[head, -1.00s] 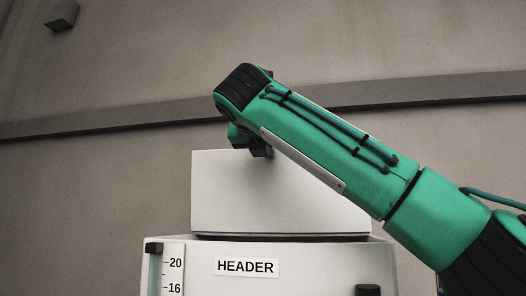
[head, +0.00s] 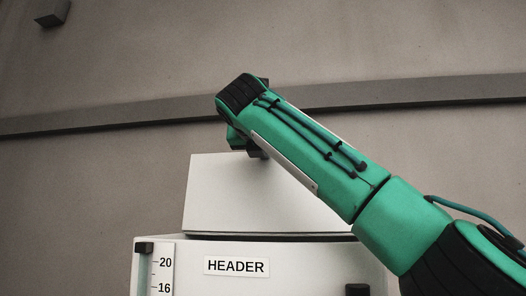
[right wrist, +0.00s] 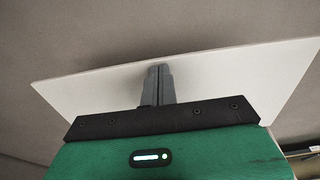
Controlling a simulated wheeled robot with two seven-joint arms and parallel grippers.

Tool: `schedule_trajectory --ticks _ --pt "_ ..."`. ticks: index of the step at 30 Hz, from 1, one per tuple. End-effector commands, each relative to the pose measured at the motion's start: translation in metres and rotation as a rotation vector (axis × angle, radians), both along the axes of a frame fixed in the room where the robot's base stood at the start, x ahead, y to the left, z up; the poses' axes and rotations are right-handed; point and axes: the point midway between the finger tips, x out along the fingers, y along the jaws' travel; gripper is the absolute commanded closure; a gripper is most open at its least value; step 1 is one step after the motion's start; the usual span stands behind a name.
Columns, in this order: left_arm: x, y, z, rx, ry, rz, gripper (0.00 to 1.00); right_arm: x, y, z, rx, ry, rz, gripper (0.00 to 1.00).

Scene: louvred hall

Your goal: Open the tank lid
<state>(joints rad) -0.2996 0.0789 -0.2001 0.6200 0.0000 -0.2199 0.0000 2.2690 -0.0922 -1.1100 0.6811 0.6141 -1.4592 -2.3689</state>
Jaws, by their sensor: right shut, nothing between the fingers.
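The tank (head: 300,262) is a pale box labelled HEADER, low in the head view. Its lid (head: 235,195) shows as a pale flat panel standing up above the tank's top, with a dark line along its bottom edge. My right gripper (head: 257,153) is at the lid's upper edge, partly hidden by my own wrist and forearm. In the right wrist view the lid (right wrist: 215,75) spreads as a wide pale plate behind the fingers. The right gripper's fingers (right wrist: 159,70) are shut together, empty, against or very close to the plate. My left gripper is in neither view.
A level gauge (head: 163,268) with dark fittings runs down the tank's front left. Another dark fitting (head: 357,290) is at the lower right. A plain wall (head: 120,60) with a long ledge (head: 100,121) stands behind. The space left of the tank looks clear.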

Motion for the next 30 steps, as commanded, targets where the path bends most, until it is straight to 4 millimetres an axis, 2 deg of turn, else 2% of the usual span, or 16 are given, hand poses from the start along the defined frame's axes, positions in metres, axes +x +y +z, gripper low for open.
schedule_trajectory --ticks 4,7,11,15,21,25,30 --pt "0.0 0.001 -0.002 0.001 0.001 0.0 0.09 -0.003 0.001 0.0 0.0 0.0 0.0 1.0" --pt "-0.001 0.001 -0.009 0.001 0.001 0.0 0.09 -0.012 0.003 0.0 0.0 -0.001 0.001 1.0" --pt "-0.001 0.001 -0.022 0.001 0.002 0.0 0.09 -0.036 0.008 0.002 0.001 -0.002 0.002 1.0" --pt "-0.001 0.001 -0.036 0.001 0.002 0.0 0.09 -0.069 0.015 0.009 0.0 -0.003 0.002 1.0" --pt "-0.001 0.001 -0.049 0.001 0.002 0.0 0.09 -0.108 0.022 0.018 0.0 -0.002 0.001 1.0" --pt "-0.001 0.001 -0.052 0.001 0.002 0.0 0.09 -0.124 0.025 0.022 0.0 -0.001 0.001 1.0" --pt "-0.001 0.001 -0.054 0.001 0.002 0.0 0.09 -0.133 0.026 0.025 0.0 0.0 -0.001 1.0"
